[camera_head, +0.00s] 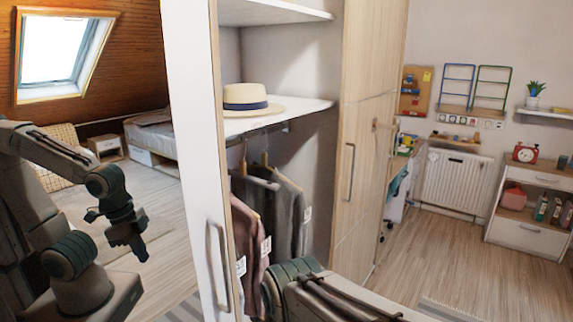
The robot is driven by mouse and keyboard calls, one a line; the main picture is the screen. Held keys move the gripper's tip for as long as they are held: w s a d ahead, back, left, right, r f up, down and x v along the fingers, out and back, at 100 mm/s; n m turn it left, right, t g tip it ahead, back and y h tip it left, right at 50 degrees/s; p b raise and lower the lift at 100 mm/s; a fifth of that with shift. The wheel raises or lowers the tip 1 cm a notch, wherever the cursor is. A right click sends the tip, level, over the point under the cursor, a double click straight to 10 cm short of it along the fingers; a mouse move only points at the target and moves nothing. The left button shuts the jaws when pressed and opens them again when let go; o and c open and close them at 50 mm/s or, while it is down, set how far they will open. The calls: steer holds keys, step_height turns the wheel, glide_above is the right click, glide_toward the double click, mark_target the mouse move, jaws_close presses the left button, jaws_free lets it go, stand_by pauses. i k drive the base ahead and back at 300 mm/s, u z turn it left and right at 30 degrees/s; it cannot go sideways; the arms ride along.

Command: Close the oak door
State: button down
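An oak-fronted wardrobe stands in the middle of the view, and one compartment is open. At its near left is an upright white panel (190,130) with an oak edge and a bar handle (217,265) low down. It looks like a door standing open, seen nearly edge-on, but I cannot tell for sure. Right of the opening, an oak front (362,130) with a vertical handle (350,172) looks flush. A dark jointed arm with its end (127,232) shows at the left, apart from the panel. Its finger opening is unclear. My arm link crosses the bottom centre.
A straw hat (246,98) sits on the wardrobe shelf (290,108). Clothes (283,205) hang below. A bed (150,138) and a nightstand (105,148) stand at the back left. A radiator (450,182) and drawer unit (530,215) line the right wall. The floor (430,255) there is largely clear.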

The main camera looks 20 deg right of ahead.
mark_target(372, 31)
steer(key=z, duration=1.25)
